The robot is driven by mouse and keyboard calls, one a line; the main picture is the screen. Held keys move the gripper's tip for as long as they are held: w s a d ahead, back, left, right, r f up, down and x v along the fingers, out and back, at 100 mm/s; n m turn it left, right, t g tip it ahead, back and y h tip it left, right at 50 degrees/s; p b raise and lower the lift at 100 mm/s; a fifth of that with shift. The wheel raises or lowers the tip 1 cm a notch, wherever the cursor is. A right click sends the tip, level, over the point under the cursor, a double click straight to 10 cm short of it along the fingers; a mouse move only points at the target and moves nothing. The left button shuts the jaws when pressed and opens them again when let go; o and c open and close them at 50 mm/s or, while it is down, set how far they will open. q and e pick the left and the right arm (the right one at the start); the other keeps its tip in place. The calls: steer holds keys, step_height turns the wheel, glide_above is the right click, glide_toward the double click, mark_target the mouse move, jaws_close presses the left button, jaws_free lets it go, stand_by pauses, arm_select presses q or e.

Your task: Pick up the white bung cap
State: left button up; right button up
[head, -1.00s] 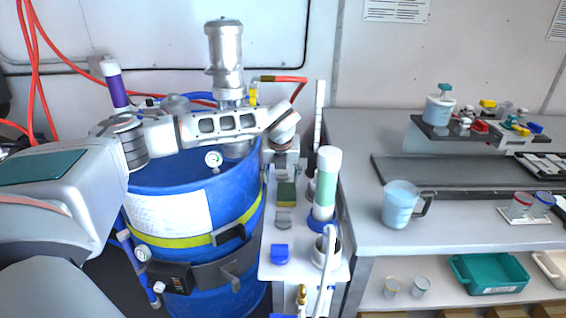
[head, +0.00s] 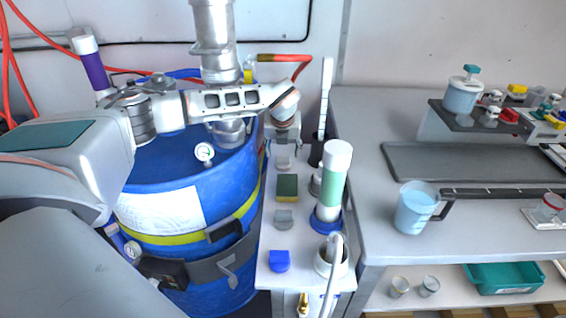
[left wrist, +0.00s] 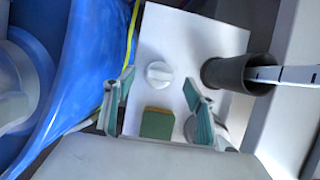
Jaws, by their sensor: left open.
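The white bung cap (left wrist: 158,73) is a small round cap with a raised grip bar. It lies on the white bench top in the left wrist view. My left gripper (left wrist: 157,80) is open and empty, its two teal-lined fingers spread to either side of the line to the cap. In the head view my left gripper (head: 284,146) is over the far part of the narrow bench. There the hand and fingers make the cap hard to make out. My right gripper is in neither view.
A green-and-yellow sponge (left wrist: 157,122) lies nearer than the cap. A dark cup (left wrist: 237,74) holding a white stick stands to the right. The blue drum (head: 180,180) is left of the bench. A green-labelled bottle (head: 332,183) and a blue cap (head: 279,261) are nearby.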

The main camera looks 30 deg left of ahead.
mark_target(283, 156)
arm_select(q)
steer(key=x, duration=0.4)
steer(key=shift+s, duration=0.1)
steer(key=c, duration=1.3)
steer(key=shift+s+f, duration=0.1)
